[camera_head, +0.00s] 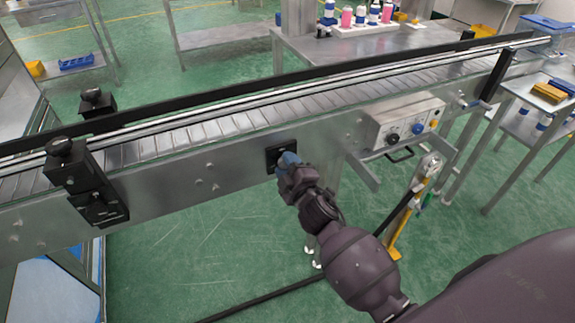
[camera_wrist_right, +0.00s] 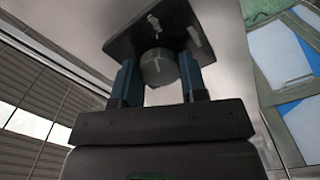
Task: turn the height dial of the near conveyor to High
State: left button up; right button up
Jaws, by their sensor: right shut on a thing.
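The near conveyor (camera_head: 240,158) runs across the head view. A black square plate (camera_head: 271,160) on its side panel carries the height dial, which my right gripper hides in the head view. In the right wrist view the height dial (camera_wrist_right: 158,68) is a round grey knob with a small pale mark, on the black plate (camera_wrist_right: 168,28). My right gripper (camera_head: 287,165) is at the plate, and its two blue fingers stand either side of the knob, shut on it. Marks on the plate are too small to read. My left gripper is not in view.
A control box (camera_head: 405,122) with dark and blue knobs is on the conveyor side, right of the dial. Black brackets (camera_head: 90,180) are at the left. A yellow-handled tool (camera_head: 405,215) stands below the box. The belt near the dial is empty.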

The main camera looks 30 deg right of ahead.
jog(key=shift+m, duration=0.5)
jog(key=o, duration=0.9)
jog(key=s, duration=1)
jog(key=shift+s+a+p, duration=0.2)
jog(key=shift+s+p, duration=0.1)
jog(key=shift+s, duration=0.1)
